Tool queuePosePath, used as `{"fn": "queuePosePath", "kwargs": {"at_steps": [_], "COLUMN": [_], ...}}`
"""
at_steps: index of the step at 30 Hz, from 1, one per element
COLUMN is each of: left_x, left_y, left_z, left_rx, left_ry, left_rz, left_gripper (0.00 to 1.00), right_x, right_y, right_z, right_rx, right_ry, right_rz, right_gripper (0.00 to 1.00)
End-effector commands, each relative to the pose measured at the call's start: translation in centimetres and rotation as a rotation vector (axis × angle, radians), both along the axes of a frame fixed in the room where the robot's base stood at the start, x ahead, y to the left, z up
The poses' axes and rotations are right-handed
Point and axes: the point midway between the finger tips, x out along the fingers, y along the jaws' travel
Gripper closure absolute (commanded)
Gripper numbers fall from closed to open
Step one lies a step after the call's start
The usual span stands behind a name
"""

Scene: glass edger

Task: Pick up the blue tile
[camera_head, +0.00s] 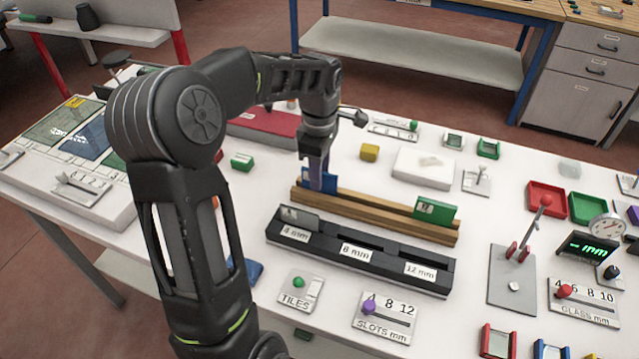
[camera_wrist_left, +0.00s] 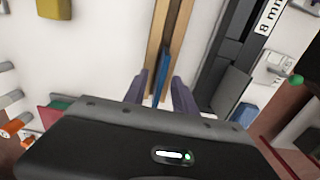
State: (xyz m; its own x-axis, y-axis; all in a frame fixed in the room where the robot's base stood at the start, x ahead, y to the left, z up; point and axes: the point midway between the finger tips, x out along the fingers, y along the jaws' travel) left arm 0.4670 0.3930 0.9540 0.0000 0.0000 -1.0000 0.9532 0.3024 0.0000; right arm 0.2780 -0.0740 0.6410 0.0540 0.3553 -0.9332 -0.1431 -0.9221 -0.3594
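The blue tile (camera_head: 331,181) stands upright on edge in the wooden two-rail rack (camera_head: 375,214), near its left end. It also shows edge-on in the left wrist view (camera_wrist_left: 163,70). My left gripper (camera_head: 317,176) points down over the tile. In the left wrist view its two fingers (camera_wrist_left: 160,88) stand on either side of the tile, with a gap visible on both sides, so it is open around the tile. In the head view the fingers hide part of the tile. My right gripper is in neither view.
A green tile (camera_head: 435,207) stands at the rack's right end. In front, a black slotted block (camera_head: 360,262) labelled 4, 8 and 12 mm holds a grey tile (camera_head: 299,218). A white block (camera_head: 423,167) and yellow cube (camera_head: 369,152) lie behind the rack.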

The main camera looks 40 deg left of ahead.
Motion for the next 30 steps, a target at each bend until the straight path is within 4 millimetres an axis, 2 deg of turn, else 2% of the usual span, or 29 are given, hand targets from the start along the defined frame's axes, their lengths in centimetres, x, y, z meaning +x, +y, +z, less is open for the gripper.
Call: {"fn": "queuePosePath", "kwargs": {"at_steps": [10,22,30], "left_x": [0.00,0.00,0.00], "left_y": [0.01,0.01,0.01], "left_z": [0.05,0.05,0.04], "left_rx": [0.000,0.000,0.000], "left_ry": [0.000,0.000,0.000], "left_rz": [0.000,0.000,0.000], "left_gripper": [0.68,1.00,1.00], "right_x": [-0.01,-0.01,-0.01], "right_y": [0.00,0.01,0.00], "right_z": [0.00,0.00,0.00], "right_rx": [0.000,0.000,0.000], "right_ry": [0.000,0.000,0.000], "right_rz": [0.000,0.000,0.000], "right_gripper": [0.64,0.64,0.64]}}
